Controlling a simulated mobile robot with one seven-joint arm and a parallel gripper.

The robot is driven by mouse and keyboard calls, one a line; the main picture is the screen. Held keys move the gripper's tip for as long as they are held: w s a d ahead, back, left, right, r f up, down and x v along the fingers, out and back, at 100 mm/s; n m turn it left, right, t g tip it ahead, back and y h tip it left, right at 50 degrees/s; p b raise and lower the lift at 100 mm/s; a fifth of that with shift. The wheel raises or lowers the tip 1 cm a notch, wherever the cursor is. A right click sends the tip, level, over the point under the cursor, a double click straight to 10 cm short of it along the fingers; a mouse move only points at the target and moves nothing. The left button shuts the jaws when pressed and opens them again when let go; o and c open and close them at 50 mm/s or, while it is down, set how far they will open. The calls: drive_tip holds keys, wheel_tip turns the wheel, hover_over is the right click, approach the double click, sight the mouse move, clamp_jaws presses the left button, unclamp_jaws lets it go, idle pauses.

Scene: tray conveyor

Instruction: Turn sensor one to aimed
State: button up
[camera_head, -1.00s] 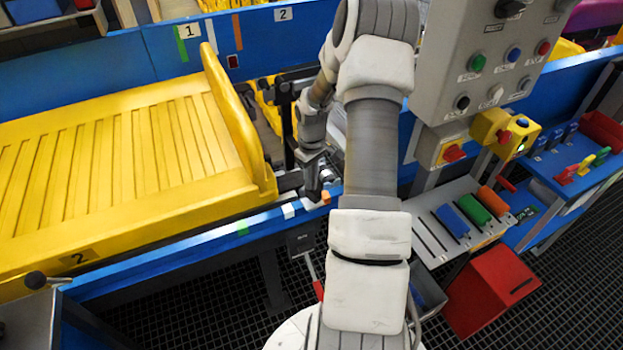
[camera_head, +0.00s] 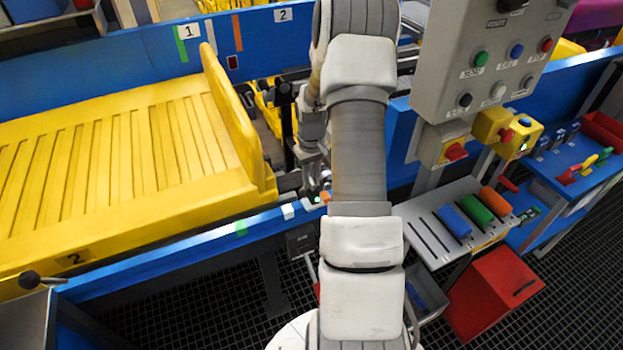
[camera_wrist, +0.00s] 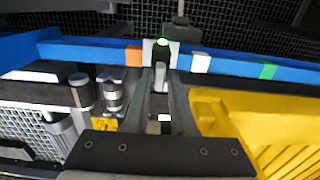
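A small grey sensor with a lit green lamp (camera_wrist: 162,43) sits at the blue near rail, between an orange mark (camera_wrist: 133,56) and a white mark (camera_wrist: 200,63). I take it for sensor one, but I can read no label on it. My gripper (camera_wrist: 161,60) points at it with its two fingers apart, one on each side of the sensor's line. Contact with the sensor is not clear. In the head view, my gripper (camera_head: 314,190) is low at the rail by the yellow tray's right end, and the sensor is mostly hidden. Its aim cannot be made out.
A yellow tray (camera_head: 110,165) fills the conveyor at left. The blue near rail (camera_head: 180,253) carries coloured marks. A grey control panel (camera_head: 440,90) with buttons stands right of my arm. A shelf with coloured cylinders (camera_head: 430,240) and a red bin (camera_head: 490,290) are lower right.

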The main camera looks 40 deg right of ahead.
sight(312, 182)
drive_tip(key=shift+o, duration=1.3)
drive_tip(key=shift+r, duration=0.1)
wheel_tip(312, 182, up, 17)
drive_tip(key=shift+p, duration=0.45)
drive_tip(key=shift+r, duration=0.1)
